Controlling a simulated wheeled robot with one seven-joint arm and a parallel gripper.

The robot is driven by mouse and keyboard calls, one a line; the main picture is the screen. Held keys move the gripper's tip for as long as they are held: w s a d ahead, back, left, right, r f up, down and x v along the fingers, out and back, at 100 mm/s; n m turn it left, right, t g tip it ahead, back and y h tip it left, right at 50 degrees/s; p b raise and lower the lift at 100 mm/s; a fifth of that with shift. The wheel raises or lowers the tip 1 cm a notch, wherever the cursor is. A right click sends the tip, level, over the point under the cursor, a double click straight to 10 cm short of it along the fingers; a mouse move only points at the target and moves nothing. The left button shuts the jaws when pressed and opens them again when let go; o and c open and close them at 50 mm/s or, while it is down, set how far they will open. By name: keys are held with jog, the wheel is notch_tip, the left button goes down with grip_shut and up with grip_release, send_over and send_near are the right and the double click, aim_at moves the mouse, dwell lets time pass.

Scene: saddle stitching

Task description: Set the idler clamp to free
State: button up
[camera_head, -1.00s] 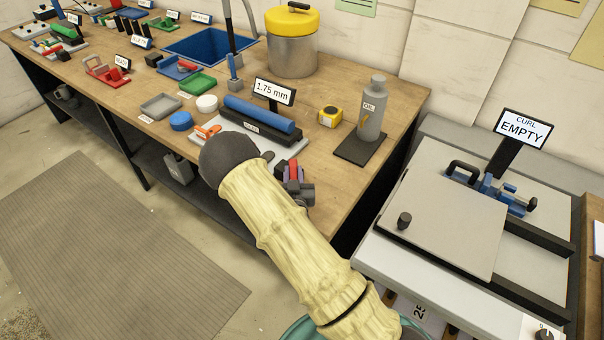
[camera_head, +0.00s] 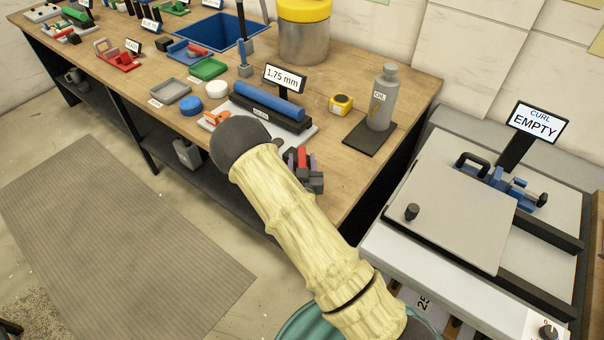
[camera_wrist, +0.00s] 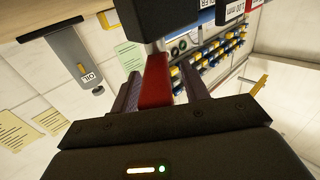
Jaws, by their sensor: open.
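The roller unit with a blue roller (camera_head: 268,101) and a "1.75 mm" display (camera_head: 285,78) sits near the bench's front edge; the small label on its front is hard to read. A red lever (camera_wrist: 154,82) on a pale metal post shows in the wrist view; it looks like the clamp's handle. My gripper (camera_wrist: 161,88) is open, with one dark finger on each side of the red lever. I cannot tell whether either finger touches it. In the head view my gripper (camera_head: 306,168) is at the unit's right end, and my forearm hides part of the unit's front.
A grey oil bottle (camera_head: 382,100) on a dark pad and a yellow tape measure (camera_head: 341,104) stand to the right. White (camera_head: 216,89) and blue (camera_head: 190,105) round pieces and an orange part (camera_head: 216,118) lie at the left. A press with an "EMPTY" sign (camera_head: 534,121) stands far right.

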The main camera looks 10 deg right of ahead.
jog(key=shift+s+f+b, duration=0.15)
jog(key=shift+s+b, duration=0.15)
jog(key=shift+s, duration=0.3)
jog(key=s+a+p, duration=0.1)
jog(key=s+p, duration=0.4)
jog(key=s, duration=1)
jog(key=shift+s+a, duration=0.4)
